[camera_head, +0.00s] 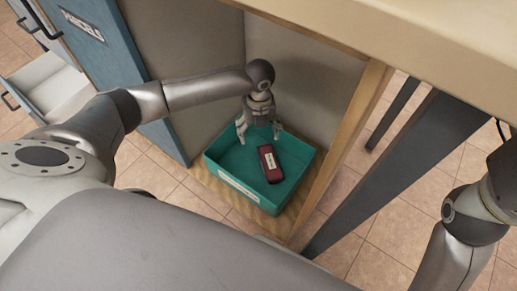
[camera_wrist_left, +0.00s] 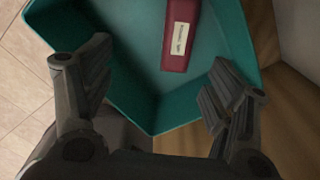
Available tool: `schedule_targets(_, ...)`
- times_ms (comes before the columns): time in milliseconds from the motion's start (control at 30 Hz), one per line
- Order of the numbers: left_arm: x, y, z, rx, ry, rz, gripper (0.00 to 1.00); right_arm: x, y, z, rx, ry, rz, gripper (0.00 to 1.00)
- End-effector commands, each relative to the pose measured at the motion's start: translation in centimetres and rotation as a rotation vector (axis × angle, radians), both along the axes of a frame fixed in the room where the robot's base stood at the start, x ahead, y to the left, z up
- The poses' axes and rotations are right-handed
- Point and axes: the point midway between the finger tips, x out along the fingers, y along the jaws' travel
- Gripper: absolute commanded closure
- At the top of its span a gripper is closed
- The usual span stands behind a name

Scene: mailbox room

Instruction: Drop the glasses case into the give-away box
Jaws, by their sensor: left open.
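The glasses case (camera_head: 271,164) is dark red with a pale label. It lies inside the teal give-away box (camera_head: 223,181), towards the right of its floor. The box has a white label on its front and sits on a wooden shelf. My left gripper (camera_head: 258,137) is open and empty over the back left part of the box, apart from the case. In the left wrist view the case (camera_wrist_left: 179,38) lies beyond the spread fingers (camera_wrist_left: 157,92), against the teal box floor (camera_wrist_left: 135,70). Only part of my right arm shows at the right edge; its gripper is out of view.
The box stands in a cubby with a wooden post (camera_head: 343,150) on its right and a blue door (camera_head: 112,55) marked "PARCELS" on its left. A counter top (camera_head: 420,35) overhangs at upper right. An open white drawer (camera_head: 52,85) is at far left. Tiled floor lies in front.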

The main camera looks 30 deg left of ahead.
Motion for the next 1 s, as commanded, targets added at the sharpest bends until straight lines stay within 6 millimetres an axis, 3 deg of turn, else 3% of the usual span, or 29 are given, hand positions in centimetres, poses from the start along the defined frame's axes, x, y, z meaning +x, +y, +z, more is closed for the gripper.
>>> schedule_targets(300, 0.1, 0.0, 6.7, -0.001, -0.004, -0.001, 0.22, 0.0, 0.0, 0.0, 0.000, -0.002, 0.000, 1.00)
schedule_targets(500, 0.1, 0.0, 9.8, 0.000, -0.004, 0.000, 0.22, -0.1, 0.0, 0.0, 0.000, -0.002, 0.000, 1.00)
schedule_targets(1000, 0.0, 0.0, 10.8, 0.000, 0.000, 0.000, 0.22, -0.1, 0.0, 0.0, 0.000, -0.003, 0.000, 1.00)
